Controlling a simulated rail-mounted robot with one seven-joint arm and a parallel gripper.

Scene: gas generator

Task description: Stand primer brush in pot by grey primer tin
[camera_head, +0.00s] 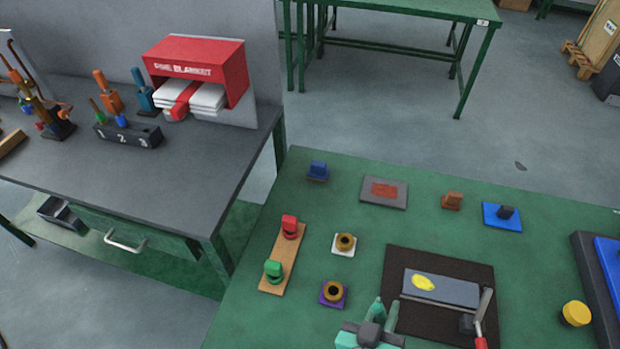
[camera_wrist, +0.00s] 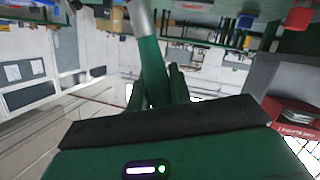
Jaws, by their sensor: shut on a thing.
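My gripper (camera_head: 385,308), with green fingers, is at the bottom of the head view, over the green table in front of the dark mat. Two brass ring-shaped fittings stand left of the gripper, one on a white base (camera_head: 345,252) and one on a purple base (camera_head: 322,296). I cannot pick out a grey primer tin or its pot.
The dark mat (camera_head: 395,262) bears a grey plate (camera_head: 460,293) with a yellow mark and a red-handled lever (camera_head: 480,341). A yellow round knob (camera_head: 576,313) is at the right. A grey bench (camera_head: 110,165) at the left holds a numbered rack (camera_head: 130,134) and a red box (camera_head: 200,58).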

